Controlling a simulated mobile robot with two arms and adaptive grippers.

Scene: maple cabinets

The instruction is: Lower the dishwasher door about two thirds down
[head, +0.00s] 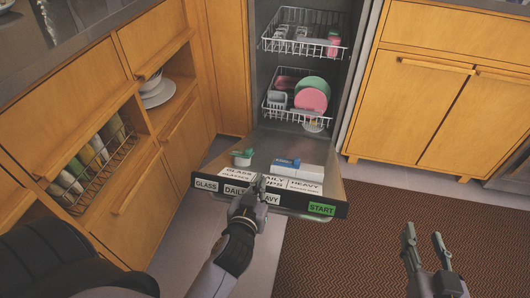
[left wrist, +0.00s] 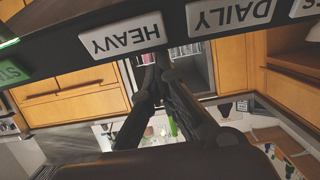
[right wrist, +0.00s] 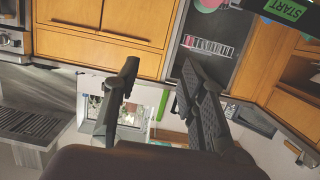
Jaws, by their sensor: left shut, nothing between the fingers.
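The dishwasher door (head: 232,171) is lowered far down and tilts out toward me from the dishwasher. Its front edge carries a dark panel with labels such as GLASS, DAILY and HEAVY and a green START button (head: 321,209). My left gripper (head: 262,182) is shut and empty at the middle of that front edge, overlapping the panel; I cannot tell whether it touches. In the left wrist view its fingertips (left wrist: 158,62) lie just beside the HEAVY label (left wrist: 125,40). My right gripper (head: 423,236) is open and empty, right of the door above the rug.
Two wire racks with dishes, the upper rack (head: 304,46) and the lower rack (head: 290,112), are inside the dishwasher. Maple cabinets (head: 425,100) stand on the right and more on the left, with an open shelf of bowls (head: 158,92). A brown rug (head: 375,240) covers clear floor at right.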

